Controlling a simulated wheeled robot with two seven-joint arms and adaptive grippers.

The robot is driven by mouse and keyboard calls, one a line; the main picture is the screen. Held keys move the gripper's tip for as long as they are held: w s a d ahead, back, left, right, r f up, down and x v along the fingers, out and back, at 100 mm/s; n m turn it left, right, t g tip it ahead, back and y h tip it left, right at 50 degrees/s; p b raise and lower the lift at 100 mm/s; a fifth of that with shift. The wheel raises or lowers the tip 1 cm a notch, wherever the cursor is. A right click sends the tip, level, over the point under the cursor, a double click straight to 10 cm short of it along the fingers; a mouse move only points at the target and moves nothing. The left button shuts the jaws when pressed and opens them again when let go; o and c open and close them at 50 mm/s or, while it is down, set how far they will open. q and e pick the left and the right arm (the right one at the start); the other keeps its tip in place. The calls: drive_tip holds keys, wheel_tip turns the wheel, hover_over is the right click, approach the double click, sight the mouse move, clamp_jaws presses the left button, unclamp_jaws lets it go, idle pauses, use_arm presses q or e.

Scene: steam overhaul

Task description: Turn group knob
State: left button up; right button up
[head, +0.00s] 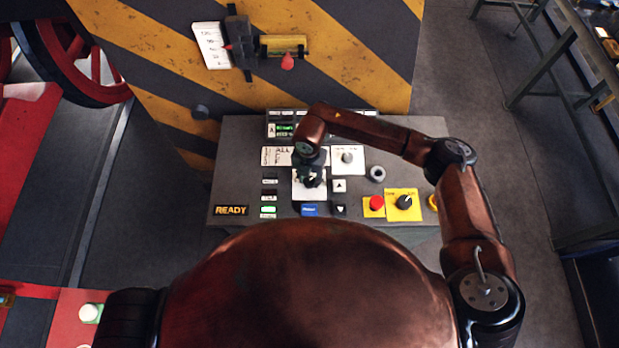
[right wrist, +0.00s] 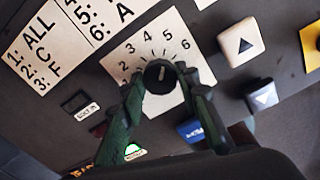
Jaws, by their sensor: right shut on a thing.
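The group knob (right wrist: 160,76) is a small black round knob with a light pointer line. It sits on a white plate (right wrist: 133,52) with numbers, of which 2 to 6 are readable, in the right wrist view. My right gripper (right wrist: 160,84) is shut on the knob, one finger on each side of it. In the head view my right gripper (head: 310,178) reaches down onto the white plate and hides the knob. The pointer line looks tilted slightly right of straight up in the wrist view. My left gripper is not in view.
The grey console (head: 240,160) also carries a white up-arrow button (right wrist: 241,42), a down-arrow button (right wrist: 262,96), a blue button (head: 310,210), a red button (head: 376,203) and a black knob on yellow (head: 404,202). A READY display (head: 231,210) is lit. A striped wall stands behind.

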sight(310, 181)
drive_tip(key=o, duration=1.2)
drive_tip(key=shift+c, duration=0.2)
wheel_tip(310, 181, up, 12)
